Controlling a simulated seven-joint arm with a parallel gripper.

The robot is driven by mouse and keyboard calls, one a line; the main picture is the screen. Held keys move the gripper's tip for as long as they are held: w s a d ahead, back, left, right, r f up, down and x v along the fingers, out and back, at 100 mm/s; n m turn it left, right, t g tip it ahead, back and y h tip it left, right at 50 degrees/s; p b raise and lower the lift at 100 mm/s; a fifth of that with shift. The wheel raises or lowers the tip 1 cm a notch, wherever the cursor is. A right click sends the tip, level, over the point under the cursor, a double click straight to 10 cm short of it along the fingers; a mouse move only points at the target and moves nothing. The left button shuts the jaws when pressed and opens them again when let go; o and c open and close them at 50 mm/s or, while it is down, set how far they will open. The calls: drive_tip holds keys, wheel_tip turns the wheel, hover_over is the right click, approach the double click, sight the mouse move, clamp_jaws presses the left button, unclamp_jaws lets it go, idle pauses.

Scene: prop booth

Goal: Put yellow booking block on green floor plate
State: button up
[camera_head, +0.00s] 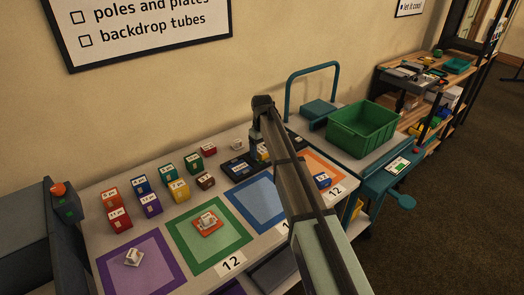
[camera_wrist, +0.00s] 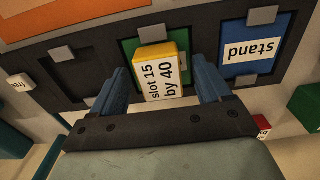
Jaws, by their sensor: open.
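A yellow block (camera_wrist: 162,72) labelled "slot 15 by 40" stands between the spread fingers of my gripper (camera_wrist: 163,80) in the wrist view. It is over a green panel (camera_wrist: 130,47) of a dark tray; whether it touches the panel I cannot tell. My gripper is open, with a finger on each side of the block. In the head view a bit of yellow (camera_head: 263,152) shows beside my arm, which hides most of it. Another yellow block (camera_head: 180,191) stands on the table. The green square plate (camera_head: 188,254) carries a red item with a white piece on top.
A purple square (camera_head: 160,278) with a white piece lies left of the green one; a blue square (camera_head: 258,202) and an orange square (camera_head: 325,165) lie right. Several small labelled blocks stand behind. The dark tray (camera_head: 240,168) has a blue "stand" panel (camera_wrist: 250,62). A green crate (camera_head: 362,128) stands on a cart.

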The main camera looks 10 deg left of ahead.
sight(263, 149)
wheel_tip(263, 149, up, 12)
idle(0.5)
drive_tip(key=shift+d, duration=0.1)
